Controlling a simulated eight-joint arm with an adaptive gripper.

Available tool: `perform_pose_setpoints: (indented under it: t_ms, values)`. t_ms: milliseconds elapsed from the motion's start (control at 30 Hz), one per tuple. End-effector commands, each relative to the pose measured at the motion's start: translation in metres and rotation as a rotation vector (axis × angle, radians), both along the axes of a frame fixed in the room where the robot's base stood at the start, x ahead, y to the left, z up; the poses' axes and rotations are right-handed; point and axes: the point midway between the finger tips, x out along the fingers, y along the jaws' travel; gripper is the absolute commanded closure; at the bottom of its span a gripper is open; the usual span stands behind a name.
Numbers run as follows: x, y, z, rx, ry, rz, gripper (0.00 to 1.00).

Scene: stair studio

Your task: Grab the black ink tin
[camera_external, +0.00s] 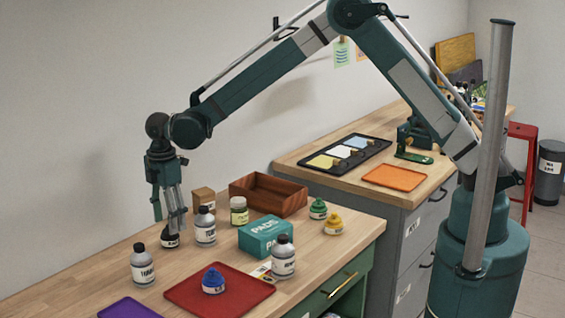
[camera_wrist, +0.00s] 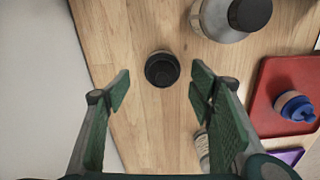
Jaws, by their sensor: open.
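The black ink tin (camera_external: 170,240) stands on the wooden table at the left, below my gripper, with a pale label on its side. In the wrist view the black tin (camera_wrist: 162,70) shows from above as a dark round shape on bare wood. My gripper (camera_external: 172,212) points down over it; in the wrist view my gripper (camera_wrist: 159,86) has its two green fingers spread apart, with the tin between and slightly beyond the tips. The fingers hold nothing. In the external view the fingertips partly overlap the tin, so the exact height gap is unclear.
Grey bottles stand close by, one right of the tin (camera_external: 205,226) and one in front (camera_external: 143,266). A red tray (camera_external: 190,291) holds a blue tin (camera_external: 213,281). A small cardboard box (camera_external: 203,197) and a wooden box (camera_external: 268,195) stand behind. The wall is at left.

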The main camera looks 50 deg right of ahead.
Motion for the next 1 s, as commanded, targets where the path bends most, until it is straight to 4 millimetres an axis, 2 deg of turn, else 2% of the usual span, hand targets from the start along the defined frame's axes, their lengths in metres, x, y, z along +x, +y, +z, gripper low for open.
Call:
perform_pose_setpoints:
  t_ms: [233,633,1000]
  values:
    - [-0.001,0.001,-0.008,0.0,0.0,0.0,0.46]
    - [-0.004,0.002,-0.048,0.0,0.0,0.0,0.46]
    - [-0.004,0.001,-0.052,0.0,0.0,0.0,0.46]
